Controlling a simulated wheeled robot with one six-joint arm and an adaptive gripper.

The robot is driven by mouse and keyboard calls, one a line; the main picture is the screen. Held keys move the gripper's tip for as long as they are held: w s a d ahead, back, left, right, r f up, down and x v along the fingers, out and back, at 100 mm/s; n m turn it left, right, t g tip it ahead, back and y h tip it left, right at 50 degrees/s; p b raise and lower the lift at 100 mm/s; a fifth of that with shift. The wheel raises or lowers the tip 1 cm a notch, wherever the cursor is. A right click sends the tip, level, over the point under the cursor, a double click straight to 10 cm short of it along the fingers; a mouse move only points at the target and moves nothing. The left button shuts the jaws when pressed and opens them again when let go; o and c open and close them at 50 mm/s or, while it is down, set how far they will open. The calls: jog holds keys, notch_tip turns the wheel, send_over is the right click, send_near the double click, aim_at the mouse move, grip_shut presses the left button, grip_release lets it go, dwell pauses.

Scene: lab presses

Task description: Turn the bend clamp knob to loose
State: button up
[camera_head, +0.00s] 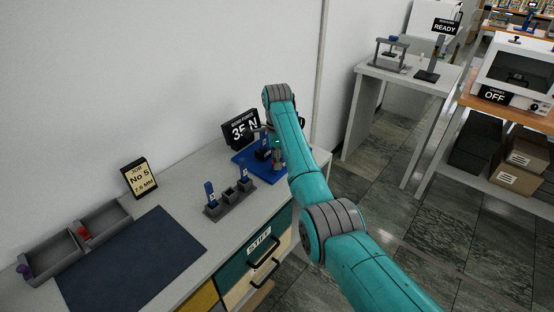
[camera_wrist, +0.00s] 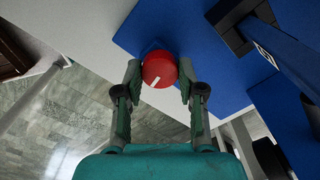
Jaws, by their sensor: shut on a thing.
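The bend clamp knob (camera_wrist: 160,69) is round and red with a white pointer mark, seen in the wrist view at upper middle. It sits on the blue base (camera_wrist: 180,25) of the bend press. My gripper (camera_wrist: 160,80) is shut on the knob, one finger at its left and one at its right. The white mark points toward the lower left in the wrist view. In the head view, the blue press base (camera_head: 241,160) stands at the far end of the bench. There my arm partly hides the press, and I cannot make out the knob.
A black display (camera_head: 241,129) reading 35 N stands behind the press. A grey holder (camera_head: 230,201) with blue-topped pieces is nearer on the bench. A dark mat (camera_head: 130,258), grey bins (camera_head: 105,222) and a No 5 job card (camera_head: 139,177) lie left. Tiled floor is clear right of the bench.

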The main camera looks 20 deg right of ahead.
jog(key=n, duration=0.3)
jog(key=shift+n, duration=0.4)
jog(key=n, duration=0.4)
jog(key=shift+n, duration=0.3)
jog(key=n, duration=0.4)
jog(key=shift+n, duration=0.3)
jog(key=n, duration=1.2)
jog(key=shift+n, duration=0.3)
jog(key=n, duration=0.4)
jog(key=shift+n, duration=2.1)
